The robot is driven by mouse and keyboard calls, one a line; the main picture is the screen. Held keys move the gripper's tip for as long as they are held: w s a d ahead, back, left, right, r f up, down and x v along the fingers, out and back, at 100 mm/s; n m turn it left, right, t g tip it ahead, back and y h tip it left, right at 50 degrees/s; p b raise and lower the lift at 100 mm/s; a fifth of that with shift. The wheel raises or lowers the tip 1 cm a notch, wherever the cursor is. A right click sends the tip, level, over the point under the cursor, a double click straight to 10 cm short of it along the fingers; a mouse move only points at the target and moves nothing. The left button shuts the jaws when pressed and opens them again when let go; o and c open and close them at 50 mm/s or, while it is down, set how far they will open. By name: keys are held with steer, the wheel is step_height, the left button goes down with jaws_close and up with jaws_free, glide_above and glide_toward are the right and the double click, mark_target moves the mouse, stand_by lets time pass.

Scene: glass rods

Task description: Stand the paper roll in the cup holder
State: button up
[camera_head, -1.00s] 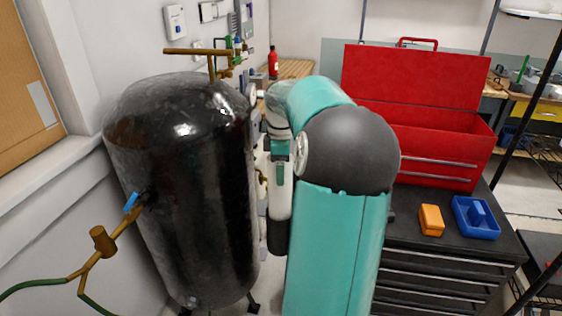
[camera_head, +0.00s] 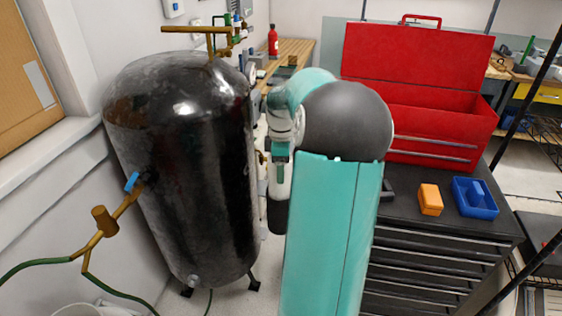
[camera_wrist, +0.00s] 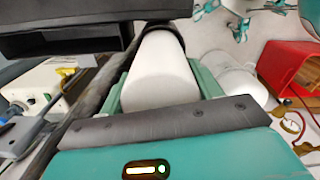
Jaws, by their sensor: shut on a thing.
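The white paper roll (camera_wrist: 158,78) shows as a smooth cylinder in the middle of the wrist view. My gripper (camera_wrist: 163,92) is shut on it, with teal parts along both its sides. The roll's far end is hidden by a dark part at the top. In the head view my teal arm with its dark grey joint fills the middle. I cannot make out the roll there. I cannot identify a cup holder in either view.
A black tank (camera_head: 180,170) stands left of my arm. On the right, a dark cabinet (camera_head: 440,262) bears an open red toolbox (camera_head: 415,55), an orange block (camera_head: 430,199) and a blue tray (camera_head: 490,212). A wooden bench (camera_head: 297,50) stands behind.

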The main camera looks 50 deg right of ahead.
steer(key=shift+f, duration=0.2)
steer(key=o, duration=1.6)
step_height(320, 180, up, 14)
steer(key=shift+f, duration=0.1)
